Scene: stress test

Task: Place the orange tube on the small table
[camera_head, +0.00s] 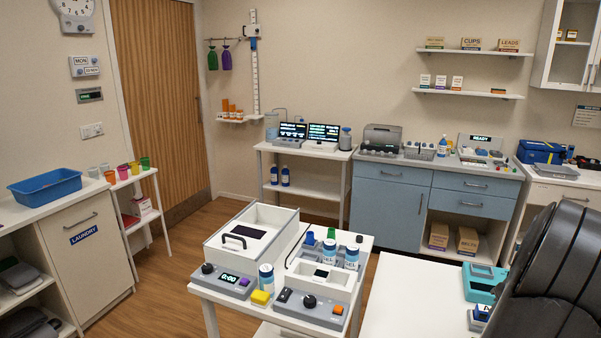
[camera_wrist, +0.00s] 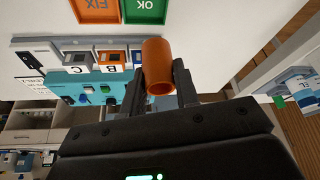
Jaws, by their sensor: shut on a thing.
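An orange tube (camera_wrist: 157,62), a short hollow cylinder with its open end toward the camera, sits between the two dark fingers of my gripper (camera_wrist: 160,84) in the wrist view. My gripper is shut on it. Behind it is a white surface (camera_wrist: 215,45) with an orange tray marked FIX (camera_wrist: 97,8) and a green tray marked OK (camera_wrist: 145,10). The gap between tube and surface is hard to judge. In the head view my gripper and the tube are not visible. Which table is the small one is unclear; a white table (camera_head: 405,290) stands front right.
A teal device (camera_head: 483,283) sits on the white table's right side; it also shows in the wrist view (camera_wrist: 90,88). A table with devices (camera_head: 205,290) stands at front centre. A narrow stand (camera_head: 135,182) holds coloured cups at left. Wooden floor (camera_head: 175,255) is open between.

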